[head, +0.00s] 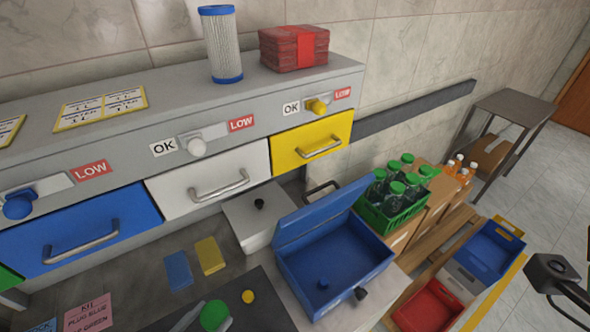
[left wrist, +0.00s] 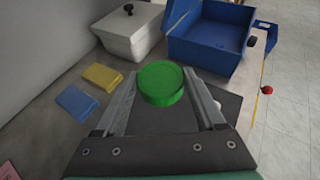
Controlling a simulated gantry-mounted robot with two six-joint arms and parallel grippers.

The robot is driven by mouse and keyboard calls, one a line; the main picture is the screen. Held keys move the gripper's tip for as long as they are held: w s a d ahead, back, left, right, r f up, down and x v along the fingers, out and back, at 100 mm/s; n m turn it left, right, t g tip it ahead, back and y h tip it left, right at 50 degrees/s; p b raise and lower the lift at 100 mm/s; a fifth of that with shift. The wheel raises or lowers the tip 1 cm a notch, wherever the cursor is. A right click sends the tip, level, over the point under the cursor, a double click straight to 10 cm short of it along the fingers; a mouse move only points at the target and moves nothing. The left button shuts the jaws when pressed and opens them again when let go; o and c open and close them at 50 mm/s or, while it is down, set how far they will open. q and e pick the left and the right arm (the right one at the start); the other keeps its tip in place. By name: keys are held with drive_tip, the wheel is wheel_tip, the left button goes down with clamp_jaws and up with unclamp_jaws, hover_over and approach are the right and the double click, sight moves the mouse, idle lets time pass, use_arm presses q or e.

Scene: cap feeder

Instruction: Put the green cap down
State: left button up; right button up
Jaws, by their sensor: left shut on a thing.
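The green cap (head: 214,315) is a bright round disc low in the head view. In the left wrist view the green cap (left wrist: 161,83) sits between the fingertips. My left gripper (head: 207,320) is shut on it, with a grey finger on each side; the gripper also shows in the left wrist view (left wrist: 161,95). The gripper and cap are over the dark mat (head: 268,318); I cannot tell their height above it. The fingers of my right gripper are not in view.
A yellow disc (head: 248,297) lies on the mat. Yellow (head: 210,256) and blue (head: 178,270) blocks lie beyond. An open blue box (head: 335,268) stands right, beside a grey lidded box (head: 258,218). Blue (head: 85,232), white (head: 208,186) and yellow (head: 311,143) drawers line the back.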

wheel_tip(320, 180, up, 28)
drive_tip(key=p, duration=2.8)
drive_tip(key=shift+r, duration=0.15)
